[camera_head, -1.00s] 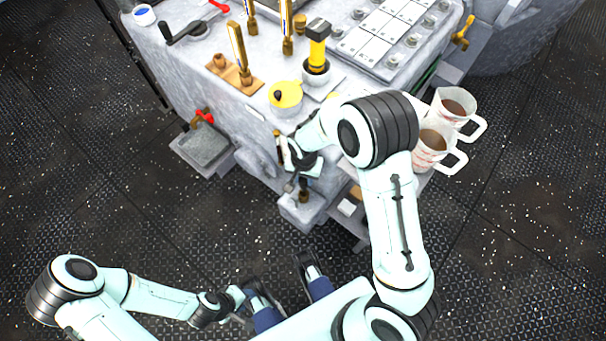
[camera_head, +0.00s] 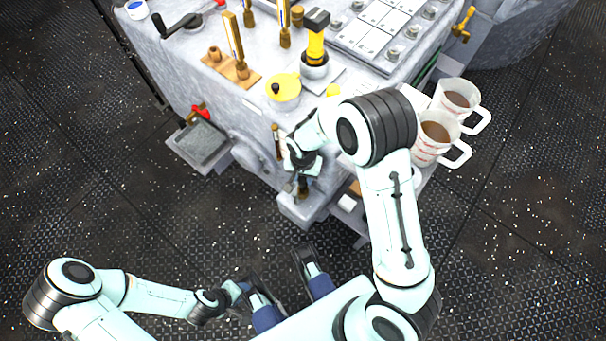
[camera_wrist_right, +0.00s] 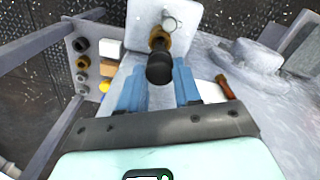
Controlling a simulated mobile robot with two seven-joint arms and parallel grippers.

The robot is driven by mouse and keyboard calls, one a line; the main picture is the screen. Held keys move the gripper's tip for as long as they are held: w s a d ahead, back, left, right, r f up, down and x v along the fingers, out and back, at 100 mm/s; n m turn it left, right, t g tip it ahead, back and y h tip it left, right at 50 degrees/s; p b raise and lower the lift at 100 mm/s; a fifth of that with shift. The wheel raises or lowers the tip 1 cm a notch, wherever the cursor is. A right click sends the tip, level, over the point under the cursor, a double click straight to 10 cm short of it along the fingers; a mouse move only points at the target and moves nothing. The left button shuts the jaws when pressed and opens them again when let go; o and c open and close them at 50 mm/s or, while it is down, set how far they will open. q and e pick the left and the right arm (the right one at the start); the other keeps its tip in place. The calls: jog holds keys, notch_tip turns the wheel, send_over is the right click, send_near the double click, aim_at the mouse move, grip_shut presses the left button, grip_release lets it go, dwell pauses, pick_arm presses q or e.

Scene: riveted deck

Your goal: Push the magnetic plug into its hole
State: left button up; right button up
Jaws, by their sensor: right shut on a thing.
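My right gripper (camera_head: 302,168) is at the front side of the grey bench, just above a small grey ledge (camera_head: 297,209). In the right wrist view its blue fingers (camera_wrist_right: 160,92) are on either side of a black-ended plug (camera_wrist_right: 159,69) with a brass collar (camera_wrist_right: 159,38), and are shut on it. The hole is hidden. My left gripper (camera_head: 236,294) is low in the head view, away from the bench, its jaws unclear.
Two mugs (camera_head: 434,140) stand right of my right arm. A grey box with a red tap (camera_head: 201,142) sticks out at left. The wrist view shows a side panel with several round fittings (camera_wrist_right: 82,63).

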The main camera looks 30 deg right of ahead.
jog(key=shift+f+b, duration=0.65)
jog(key=shift+f, duration=0.5)
dwell(0.4)
jog(key=shift+f, duration=0.2)
jog(key=shift+f+b, duration=1.05)
jog(key=shift+f, duration=0.65)
jog(key=o, duration=1.2)
jog(key=shift+c, duration=0.2)
